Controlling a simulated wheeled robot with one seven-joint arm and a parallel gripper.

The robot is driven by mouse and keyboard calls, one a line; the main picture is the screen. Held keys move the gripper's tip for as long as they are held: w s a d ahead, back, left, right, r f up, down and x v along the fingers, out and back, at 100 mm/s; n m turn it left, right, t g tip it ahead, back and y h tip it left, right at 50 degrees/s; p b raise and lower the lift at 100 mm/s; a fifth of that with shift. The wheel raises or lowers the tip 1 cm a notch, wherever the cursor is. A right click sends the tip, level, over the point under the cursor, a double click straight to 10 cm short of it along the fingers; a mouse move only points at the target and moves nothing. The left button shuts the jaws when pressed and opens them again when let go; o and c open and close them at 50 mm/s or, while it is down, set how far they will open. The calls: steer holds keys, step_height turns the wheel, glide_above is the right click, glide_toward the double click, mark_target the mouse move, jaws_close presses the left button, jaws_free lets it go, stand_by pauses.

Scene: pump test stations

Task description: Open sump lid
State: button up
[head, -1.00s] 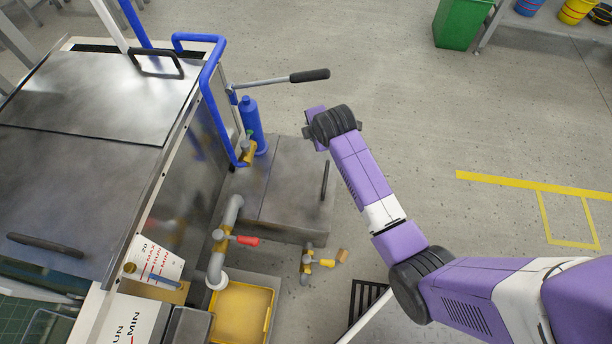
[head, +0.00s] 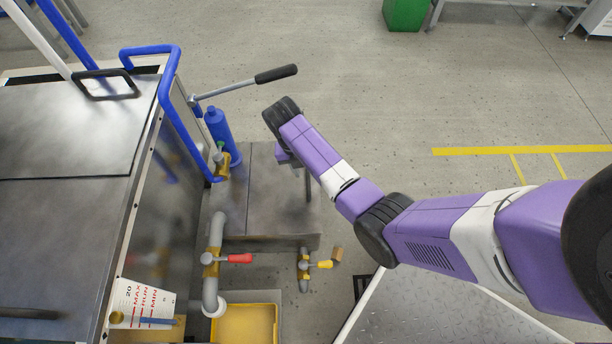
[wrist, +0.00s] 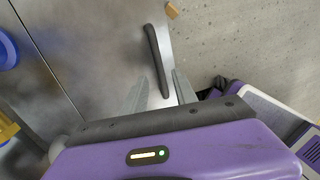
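The sump lid (head: 276,200) is a flat grey metal plate on the low tank beside the tall station, and it lies shut. Its dark bar handle (head: 308,186) runs near the right edge and is partly covered by my arm. In the wrist view the lid (wrist: 95,50) fills the left, with the handle (wrist: 154,50) upright in the picture. My gripper (wrist: 159,78) is open, one finger on each side of the handle's near end. Whether the fingers are down at handle height or touch it, I cannot tell. The fingertips are hidden in the head view.
A red-handled valve (head: 238,258) and a yellow-handled valve (head: 322,264) sit at the tank's front. A blue cylinder (head: 220,133) and a pump lever (head: 275,74) stand behind. A yellow tray (head: 245,325) lies in front. Floor to the right is open.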

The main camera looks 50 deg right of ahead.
mark_target(308, 177)
steer(key=shift+s+d+f+b, duration=0.15)
steer(key=shift+f+b, duration=0.15)
steer(key=shift+f, duration=0.5)
steer(key=shift+s+d+f+b, duration=0.15)
steer(key=shift+f+b, duration=0.1)
steer(key=shift+f, duration=0.55)
steer(key=shift+a, duration=0.1)
jaws_close()
